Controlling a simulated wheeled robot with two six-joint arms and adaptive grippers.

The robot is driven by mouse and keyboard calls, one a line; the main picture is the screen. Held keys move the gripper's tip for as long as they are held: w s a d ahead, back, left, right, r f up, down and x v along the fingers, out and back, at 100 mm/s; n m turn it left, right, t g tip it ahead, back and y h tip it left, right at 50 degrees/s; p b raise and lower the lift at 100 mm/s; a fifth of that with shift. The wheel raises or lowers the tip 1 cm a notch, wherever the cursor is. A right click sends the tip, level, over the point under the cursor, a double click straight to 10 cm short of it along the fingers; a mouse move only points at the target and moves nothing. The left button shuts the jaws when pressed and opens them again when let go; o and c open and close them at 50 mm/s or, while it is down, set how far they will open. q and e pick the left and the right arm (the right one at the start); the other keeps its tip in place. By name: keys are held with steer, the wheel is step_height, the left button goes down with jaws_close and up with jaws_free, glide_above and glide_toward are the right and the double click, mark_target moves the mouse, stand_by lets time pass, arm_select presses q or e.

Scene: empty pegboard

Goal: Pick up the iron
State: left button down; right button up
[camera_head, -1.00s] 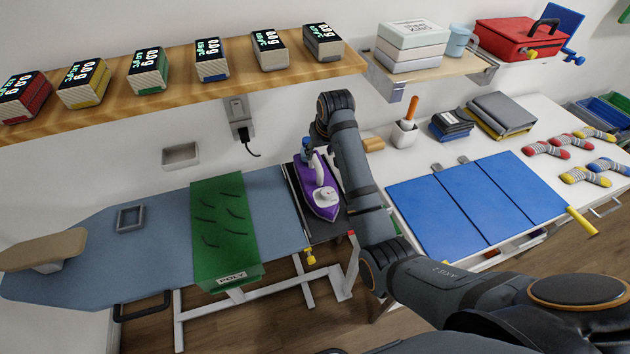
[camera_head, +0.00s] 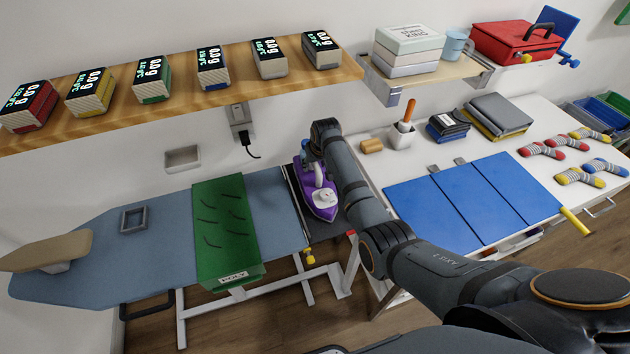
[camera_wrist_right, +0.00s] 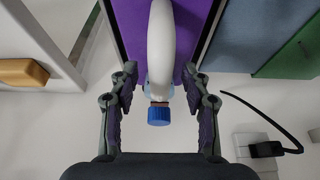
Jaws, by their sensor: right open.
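My right gripper (camera_head: 308,153) is at the iron's rear end, partly hidden behind my wrist in the head view. In the right wrist view, my right gripper (camera_wrist_right: 160,75) is open, with one finger on each side of the iron's white handle (camera_wrist_right: 161,45). Gaps show between the fingers and the handle. A blue cap (camera_wrist_right: 159,115) sits at the handle's near end, between the fingers. My left gripper is not in view.
A green cloth (camera_head: 226,225) lies across the ironing board (camera_head: 100,235). A wall socket with a black plug (camera_head: 242,130) is behind the iron. A wooden shelf (camera_head: 150,115) with several labelled boxes runs above. A white table (camera_head: 360,165) with a blue folding board (camera_head: 475,205) is to the right.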

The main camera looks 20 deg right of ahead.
steer(key=shift+w+f, duration=0.1)
steer(key=shift+f, duration=0.05)
steer(key=shift+c, duration=1.2)
jaws_close()
steer(key=shift+w+r, duration=0.1)
steer(key=shift+r, duration=0.1)
